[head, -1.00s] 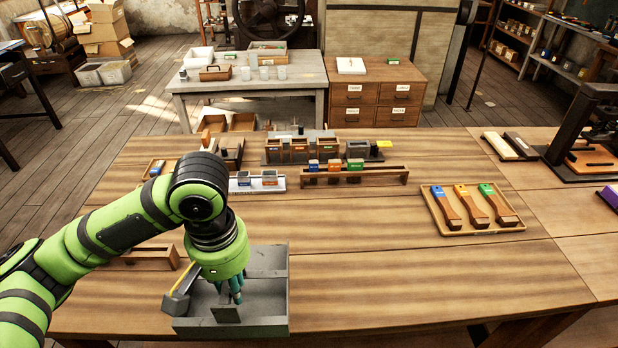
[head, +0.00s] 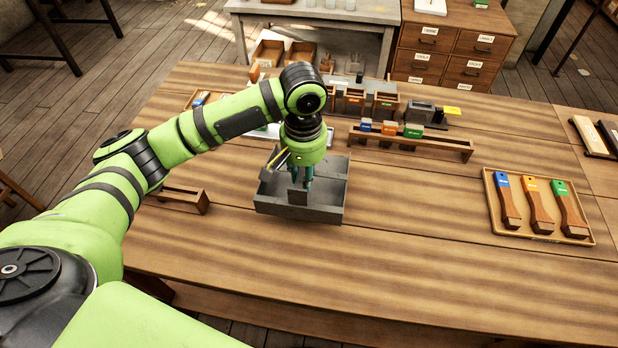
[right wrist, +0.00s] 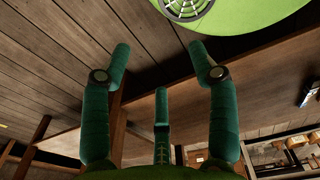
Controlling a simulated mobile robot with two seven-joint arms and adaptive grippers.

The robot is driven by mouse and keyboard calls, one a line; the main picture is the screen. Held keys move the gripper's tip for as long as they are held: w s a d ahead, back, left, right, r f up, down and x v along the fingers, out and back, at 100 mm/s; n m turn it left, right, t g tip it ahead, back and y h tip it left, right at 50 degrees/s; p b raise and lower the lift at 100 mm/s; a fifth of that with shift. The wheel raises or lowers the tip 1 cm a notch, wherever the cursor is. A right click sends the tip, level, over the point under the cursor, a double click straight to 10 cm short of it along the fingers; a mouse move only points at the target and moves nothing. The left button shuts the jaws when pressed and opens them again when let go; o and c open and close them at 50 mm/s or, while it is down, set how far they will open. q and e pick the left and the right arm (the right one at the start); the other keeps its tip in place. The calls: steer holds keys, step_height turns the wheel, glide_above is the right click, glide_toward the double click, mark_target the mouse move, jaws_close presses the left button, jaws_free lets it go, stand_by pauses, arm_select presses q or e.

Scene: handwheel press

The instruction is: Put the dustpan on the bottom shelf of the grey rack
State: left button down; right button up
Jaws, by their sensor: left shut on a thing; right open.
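A grey, low-walled open pan (head: 324,211), which looks like the dustpan, is over the left part of the wooden table. I cannot tell whether it touches the tabletop. My left gripper (head: 303,185) points down into it, shut by an upright dark grey plate that looks like part of the pan. The fingers partly hide the grip. A thin yellow strip shows at the pan's left. My right gripper (right wrist: 159,66) is open and empty in the right wrist view, with floorboards and the table's underside beyond. I cannot make out the grey rack for certain.
A wooden stand (head: 178,198) is left of the pan. A wooden rack with small coloured-label boxes (head: 412,142) is behind it to the right. A tray with three brushes (head: 540,228) lies at the right. The front middle of the table is clear.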

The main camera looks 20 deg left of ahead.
mark_target(324, 202)
arm_select(q)
steer(key=shift+w+f, duration=0.2)
steer(key=shift+w, duration=0.25)
steer(key=shift+w+f, duration=0.2)
steer(key=shift+w, duration=0.25)
steer(key=shift+f, duration=0.25)
step_height(324, 202, down, 4)
steer(key=shift+r+p, duration=0.2)
steer(key=shift+p, duration=0.45)
arm_select(e)
steer(key=shift+w+a+r, duration=0.2)
steer(key=shift+w+r, duration=0.5)
steer(key=shift+r, duration=0.05)
arm_select(q)
steer(key=shift+f, duration=0.15)
arm_select(e)
steer(key=shift+s+r, duration=0.1)
arm_select(q)
steer(key=c, duration=1.1)
jaws_free()
